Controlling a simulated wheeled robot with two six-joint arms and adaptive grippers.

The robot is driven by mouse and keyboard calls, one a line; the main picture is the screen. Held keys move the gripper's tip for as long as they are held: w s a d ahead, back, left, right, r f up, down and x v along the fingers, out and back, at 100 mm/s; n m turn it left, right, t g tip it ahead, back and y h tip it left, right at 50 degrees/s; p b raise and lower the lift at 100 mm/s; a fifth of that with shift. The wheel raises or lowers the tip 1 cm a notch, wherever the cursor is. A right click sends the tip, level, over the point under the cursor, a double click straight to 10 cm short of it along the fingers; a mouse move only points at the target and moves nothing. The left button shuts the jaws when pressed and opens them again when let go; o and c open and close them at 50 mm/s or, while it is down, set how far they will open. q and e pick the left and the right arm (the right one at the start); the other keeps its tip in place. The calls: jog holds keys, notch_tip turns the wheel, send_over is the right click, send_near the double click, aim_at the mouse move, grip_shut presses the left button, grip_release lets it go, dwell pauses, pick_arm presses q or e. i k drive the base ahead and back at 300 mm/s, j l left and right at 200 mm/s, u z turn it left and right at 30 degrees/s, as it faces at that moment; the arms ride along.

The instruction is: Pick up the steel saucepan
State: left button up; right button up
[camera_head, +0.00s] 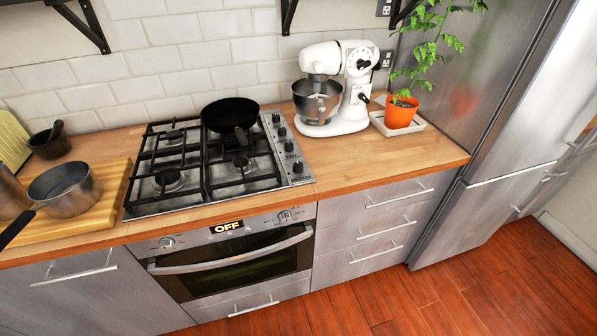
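The steel saucepan (66,189) stands upright on a wooden cutting board (106,207) at the left end of the counter. Its dark handle (17,229) points toward the lower left of the picture and reaches over the counter's front part. I cannot make out what is inside the pan. Neither of my grippers shows in the head view.
Left of the saucepan, another steel pot (8,192) is cut by the picture edge. A dark mortar (49,146) stands behind. A gas hob (207,165) with a black pan (230,114) lies to the right. The counter between hob and mixer (345,118) is clear.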

aim_at(66, 189)
jog(key=u, duration=1.6)
jog(key=i+j+z, duration=0.1)
jog(key=j, duration=0.2)
jog(key=i+j, duration=0.1)
jog(key=j, duration=0.2)
jog(key=i+j+z, duration=0.15)
jog(key=j, duration=0.15)
